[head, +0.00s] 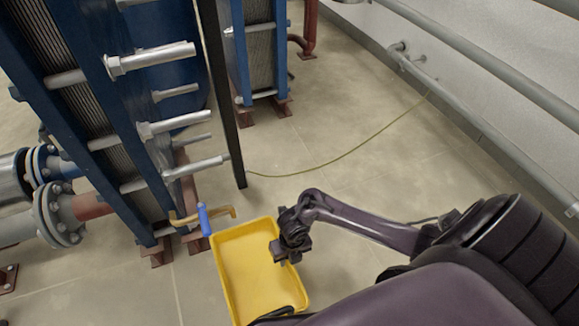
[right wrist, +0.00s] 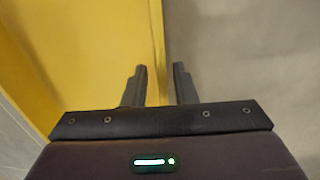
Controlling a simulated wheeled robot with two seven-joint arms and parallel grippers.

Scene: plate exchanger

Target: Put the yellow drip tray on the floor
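The yellow drip tray (head: 229,283) is a shallow rectangular pan at the bottom centre of the head view, right of the blue plate exchanger. I cannot tell whether it touches the floor. My right gripper (head: 278,252) is at the tray's right long side. In the right wrist view, its two fingers (right wrist: 158,76) stand apart, with the tray's yellow rim (right wrist: 157,35) running between them. One finger is on the tray's inner side and the other on the floor side, with gaps showing. Dark parts cover the tray's near end. My left gripper cannot be made out.
The blue plate exchanger (head: 110,95) with protruding steel bolts (head: 155,58) stands left. A brass valve with a blue handle (head: 204,219) is at the tray's far left corner. Tiled floor (head: 345,150) is open beyond, crossed by a thin cable (head: 330,162). Pipes (head: 480,60) line the right wall.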

